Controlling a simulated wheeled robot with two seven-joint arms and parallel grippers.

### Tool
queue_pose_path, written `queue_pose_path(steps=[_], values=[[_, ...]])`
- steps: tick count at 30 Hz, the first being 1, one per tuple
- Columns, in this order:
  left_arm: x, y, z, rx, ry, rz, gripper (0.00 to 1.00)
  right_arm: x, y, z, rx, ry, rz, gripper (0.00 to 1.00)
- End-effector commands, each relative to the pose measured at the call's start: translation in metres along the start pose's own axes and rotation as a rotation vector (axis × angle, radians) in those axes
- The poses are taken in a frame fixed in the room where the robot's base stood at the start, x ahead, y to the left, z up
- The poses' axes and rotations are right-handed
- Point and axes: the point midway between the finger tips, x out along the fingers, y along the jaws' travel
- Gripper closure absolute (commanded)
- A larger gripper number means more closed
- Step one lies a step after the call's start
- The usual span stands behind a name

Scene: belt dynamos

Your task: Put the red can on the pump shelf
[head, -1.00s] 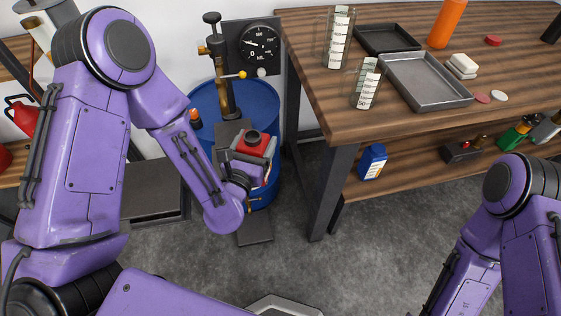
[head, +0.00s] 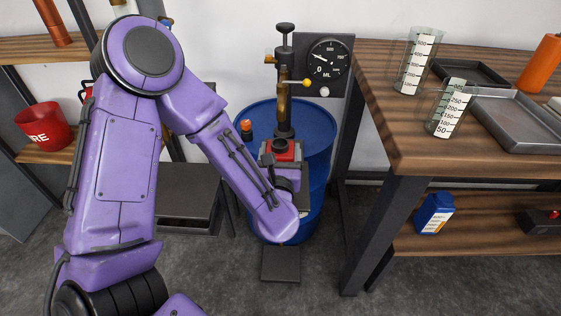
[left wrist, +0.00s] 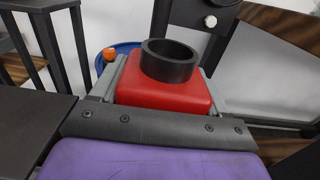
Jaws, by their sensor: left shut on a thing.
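The red can (head: 290,152) has a black round collar on top. My left gripper (head: 284,160) is shut on it, close in front of the pump column. The wrist view shows the red can (left wrist: 178,95) upright between the two grey fingers of my left gripper (left wrist: 163,84). The pump (head: 284,105) stands over the blue drum, with a brass spout and a yellow-tipped lever. The pump shelf is hard to make out behind the can and my gripper; I cannot tell whether the can touches it. My right gripper is out of view.
The blue drum (head: 318,125) stands behind my left forearm, with a gauge (head: 328,58) above. The workbench (head: 400,150) at the right holds measuring cylinders and trays. A blue bottle (head: 434,213) stands on its lower shelf. A red bucket (head: 43,126) is at the left.

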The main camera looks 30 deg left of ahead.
Motion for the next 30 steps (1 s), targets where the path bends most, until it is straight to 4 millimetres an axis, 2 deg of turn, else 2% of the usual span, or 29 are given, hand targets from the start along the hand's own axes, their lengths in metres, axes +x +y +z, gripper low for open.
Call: queue_pose_path(steps=[1,3,7,15,26,27,28,30], values=[[0.013,0.001,0.005,-0.001,-0.001,0.004,0.75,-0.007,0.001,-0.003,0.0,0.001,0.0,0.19],[0.029,0.001,0.004,0.001,0.0,0.003,0.75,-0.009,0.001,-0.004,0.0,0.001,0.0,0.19],[0.046,0.001,0.003,0.002,0.0,0.001,0.75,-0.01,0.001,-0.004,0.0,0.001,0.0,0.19],[0.049,-0.001,-0.033,0.006,0.001,-0.003,0.75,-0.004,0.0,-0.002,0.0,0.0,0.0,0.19],[0.049,0.0,-0.038,0.002,0.0,-0.002,0.75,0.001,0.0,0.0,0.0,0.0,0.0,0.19],[0.048,0.0,-0.037,0.003,0.001,-0.002,0.12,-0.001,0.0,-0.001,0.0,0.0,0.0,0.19],[0.048,0.0,-0.036,0.003,0.001,-0.002,0.03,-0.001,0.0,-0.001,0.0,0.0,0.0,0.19],[0.048,0.0,-0.036,0.003,0.001,-0.002,0.0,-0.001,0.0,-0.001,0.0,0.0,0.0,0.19]])
